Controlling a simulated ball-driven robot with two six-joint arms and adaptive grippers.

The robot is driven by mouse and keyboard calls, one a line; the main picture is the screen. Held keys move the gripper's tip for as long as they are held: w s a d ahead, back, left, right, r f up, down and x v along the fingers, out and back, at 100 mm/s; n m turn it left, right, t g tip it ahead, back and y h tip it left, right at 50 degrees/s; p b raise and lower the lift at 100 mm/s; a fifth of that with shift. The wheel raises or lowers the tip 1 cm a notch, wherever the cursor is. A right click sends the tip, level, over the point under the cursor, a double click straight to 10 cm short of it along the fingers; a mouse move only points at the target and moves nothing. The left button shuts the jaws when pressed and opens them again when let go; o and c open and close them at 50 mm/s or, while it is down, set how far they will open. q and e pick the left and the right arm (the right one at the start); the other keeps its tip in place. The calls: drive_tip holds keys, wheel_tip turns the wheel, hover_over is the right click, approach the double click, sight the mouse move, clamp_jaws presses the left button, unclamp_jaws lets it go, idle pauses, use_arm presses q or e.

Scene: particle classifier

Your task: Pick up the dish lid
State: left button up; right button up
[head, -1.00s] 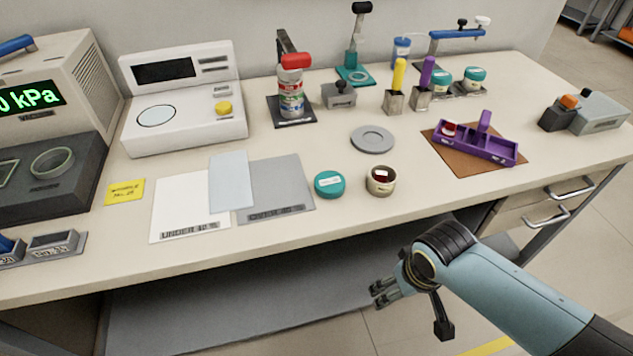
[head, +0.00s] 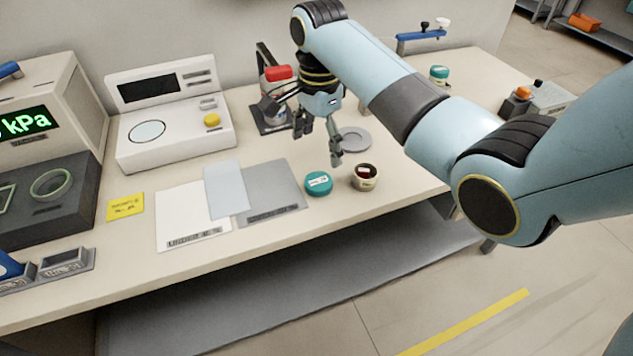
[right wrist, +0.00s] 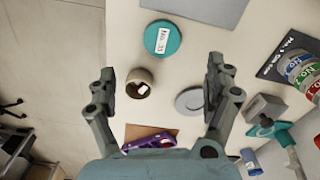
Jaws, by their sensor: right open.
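The teal dish lid (head: 319,183), with a white label on top, lies flat on the bench near the front edge. It also shows in the right wrist view (right wrist: 162,38), near the top. Just right of it in the head view stands a small open beige dish (head: 366,180) with dark red contents. My right gripper (head: 320,143) is open and empty, above the bench and behind the lid in the head view. In the right wrist view its fingers (right wrist: 160,76) are spread wide, with the lid beyond the tips. My left gripper is not in view.
A grey disc (head: 356,139) lies behind the dish. White (head: 180,215) and grey (head: 275,190) sheets lie left of the lid. My right arm covers much of the bench's right side.

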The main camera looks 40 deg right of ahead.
sight(318, 181)
drive_tip(key=f+b, duration=0.1)
drive_tip(key=f, duration=0.9)
drive_tip(key=shift+w+f, duration=0.2)
drive_tip(key=c, duration=1.2)
